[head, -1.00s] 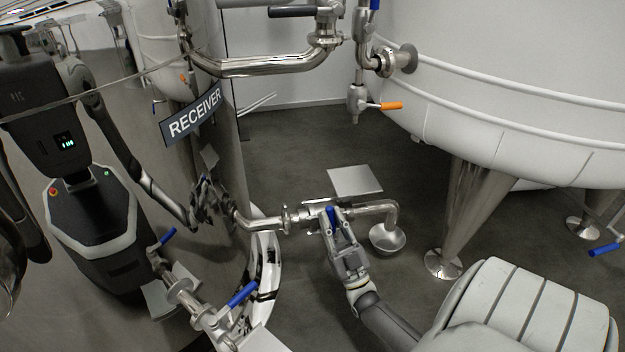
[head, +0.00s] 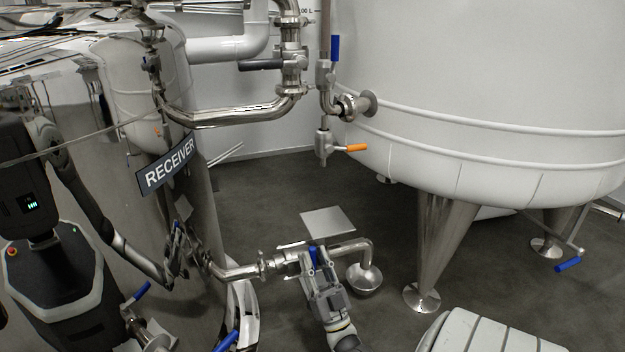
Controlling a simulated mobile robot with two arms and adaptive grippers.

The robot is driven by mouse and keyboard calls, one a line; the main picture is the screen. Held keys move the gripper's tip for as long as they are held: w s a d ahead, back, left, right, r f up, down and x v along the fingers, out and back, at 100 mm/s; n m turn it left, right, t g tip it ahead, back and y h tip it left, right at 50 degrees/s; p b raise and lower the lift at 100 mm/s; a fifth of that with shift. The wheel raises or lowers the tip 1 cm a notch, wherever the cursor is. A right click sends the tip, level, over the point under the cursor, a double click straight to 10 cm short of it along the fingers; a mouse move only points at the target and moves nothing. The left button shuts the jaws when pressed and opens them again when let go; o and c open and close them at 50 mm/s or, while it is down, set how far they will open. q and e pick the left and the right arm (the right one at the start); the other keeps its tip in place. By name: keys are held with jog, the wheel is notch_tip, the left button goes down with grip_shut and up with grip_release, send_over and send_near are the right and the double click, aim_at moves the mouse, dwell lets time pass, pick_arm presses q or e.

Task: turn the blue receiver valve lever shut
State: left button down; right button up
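The receiver tank (head: 205,225) is the shiny steel vessel at the left with a RECEIVER sign (head: 168,165). A steel outlet pipe (head: 237,271) runs right from it to a valve and an elbow above a small bowl (head: 364,279). The valve's blue lever (head: 312,256) shows as a short upright strip at my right gripper (head: 313,264). The gripper's fingers are at the lever and cover much of it and the valve body. Whether they press on the lever is unclear. My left gripper is not in view.
Another blue lever (head: 228,342) is cut by the bottom edge. A large white tank (head: 480,90) on steel legs fills the right, with an orange-handled valve (head: 345,147) at its left. A square plate (head: 327,223) lies behind the outlet. Grey floor (head: 265,180) is open between the tanks.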

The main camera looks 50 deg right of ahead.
jog(key=shift+o, duration=0.7)
jog(key=shift+y, duration=0.3)
jog(key=shift+s+a+f, duration=0.1)
jog(key=shift+f, duration=0.05)
jog(key=v, duration=0.7)
